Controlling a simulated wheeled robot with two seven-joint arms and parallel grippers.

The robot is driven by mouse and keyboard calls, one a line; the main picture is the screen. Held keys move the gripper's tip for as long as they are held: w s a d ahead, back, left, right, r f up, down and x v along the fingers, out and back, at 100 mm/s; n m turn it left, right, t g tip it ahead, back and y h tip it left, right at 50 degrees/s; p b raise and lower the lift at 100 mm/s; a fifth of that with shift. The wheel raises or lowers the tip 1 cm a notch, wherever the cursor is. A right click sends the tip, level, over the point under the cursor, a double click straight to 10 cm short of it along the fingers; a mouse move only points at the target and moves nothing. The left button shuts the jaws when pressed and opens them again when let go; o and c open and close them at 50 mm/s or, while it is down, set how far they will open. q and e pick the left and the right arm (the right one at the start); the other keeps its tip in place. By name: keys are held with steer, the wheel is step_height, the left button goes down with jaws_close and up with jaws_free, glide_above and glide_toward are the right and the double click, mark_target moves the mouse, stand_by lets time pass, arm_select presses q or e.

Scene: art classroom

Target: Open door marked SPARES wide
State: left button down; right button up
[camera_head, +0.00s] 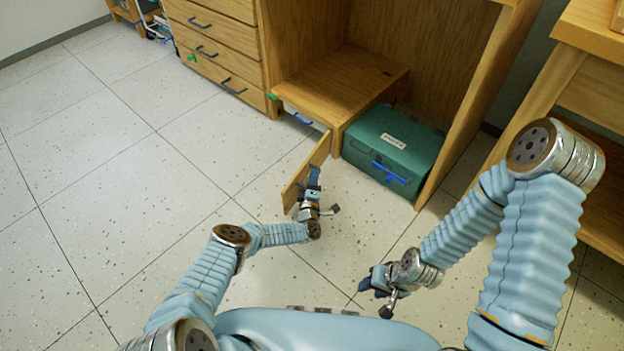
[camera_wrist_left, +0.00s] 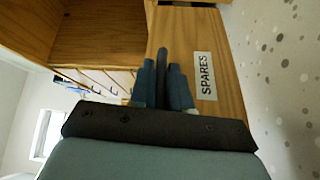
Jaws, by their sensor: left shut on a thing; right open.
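The wooden door marked SPARES (camera_head: 298,182) stands swung out from the low compartment, roughly square to the cabinet front, with its inner end near the compartment's right post. Its white SPARES label (camera_wrist_left: 205,75) reads sideways in the left wrist view. My left gripper (camera_head: 314,178) is at the door's right-hand face. In the left wrist view its blue fingers (camera_wrist_left: 162,85) are shut on the dark door handle (camera_wrist_left: 163,58). My right gripper (camera_head: 374,281) is open and empty above the floor, away from the door.
A green case (camera_head: 415,147) with a blue handle sits in the bay right of the door. Drawers (camera_head: 215,50) are at the left, and a wooden bench (camera_head: 590,75) stands at the right. The speckled floor (camera_head: 130,160) left of the door is clear.

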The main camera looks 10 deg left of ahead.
arm_select(q)
steer(key=shift+d, duration=0.1)
steer(key=c, duration=1.2)
jaws_free()
steer(key=shift+o, duration=0.2)
steer(key=shift+s+p, duration=0.3)
steer(key=shift+s, duration=0.15)
steer(key=s+f+p, duration=0.1)
steer(key=s+p, duration=0.1)
steer(key=s, duration=1)
steer(key=shift+s+p, duration=0.4)
